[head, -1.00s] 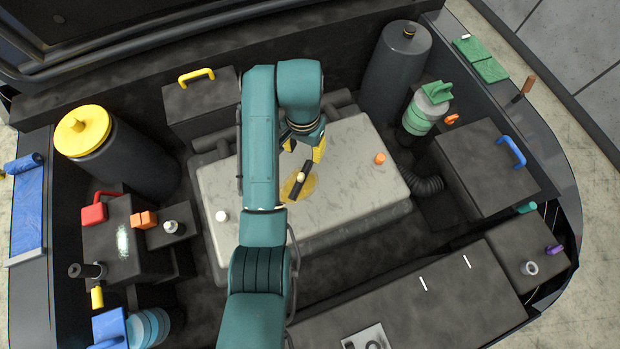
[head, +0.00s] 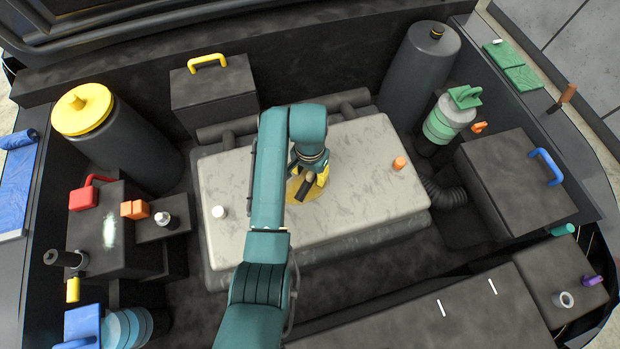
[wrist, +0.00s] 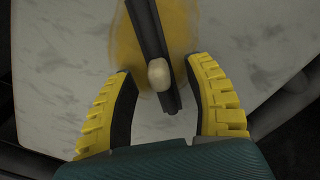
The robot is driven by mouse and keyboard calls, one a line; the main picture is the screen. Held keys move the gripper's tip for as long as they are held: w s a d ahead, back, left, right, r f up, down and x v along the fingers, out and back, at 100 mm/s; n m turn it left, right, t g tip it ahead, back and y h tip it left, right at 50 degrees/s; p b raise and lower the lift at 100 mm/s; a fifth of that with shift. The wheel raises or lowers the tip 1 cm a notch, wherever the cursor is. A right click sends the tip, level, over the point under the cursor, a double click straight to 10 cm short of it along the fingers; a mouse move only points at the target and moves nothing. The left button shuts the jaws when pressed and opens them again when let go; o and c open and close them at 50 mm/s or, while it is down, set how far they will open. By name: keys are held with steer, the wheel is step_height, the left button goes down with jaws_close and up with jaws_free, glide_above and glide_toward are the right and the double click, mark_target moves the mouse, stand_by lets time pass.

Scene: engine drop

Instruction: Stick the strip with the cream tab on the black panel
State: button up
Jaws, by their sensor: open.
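The strip with the cream tab is a dark bar (wrist: 150,30) lying over an amber stain on the pale slab. Its cream tab (wrist: 158,74) faces up between my fingertips in the wrist view. In the head view the dark strip (head: 305,191) shows just below my gripper, its tab hidden. My gripper (wrist: 161,72) is open, with one yellow finger on each side of the strip; the right finger is close to it, and contact cannot be told. A long black panel (head: 400,325) with two short white marks lies at the lower right of the head view.
The pale slab (head: 240,180) holds a white knob (head: 218,212) at left and an orange knob (head: 400,162) at right. Dark boxes with handles, including a blue-handled one (head: 510,180), and tall cylinders surround it.

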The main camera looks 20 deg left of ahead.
mark_target(310, 174)
steer(key=shift+f, duration=0.6)
steer(key=shift+c, duration=0.2)
jaws_close()
step_height(310, 174, up, 10)
steer(key=p, duration=0.3)
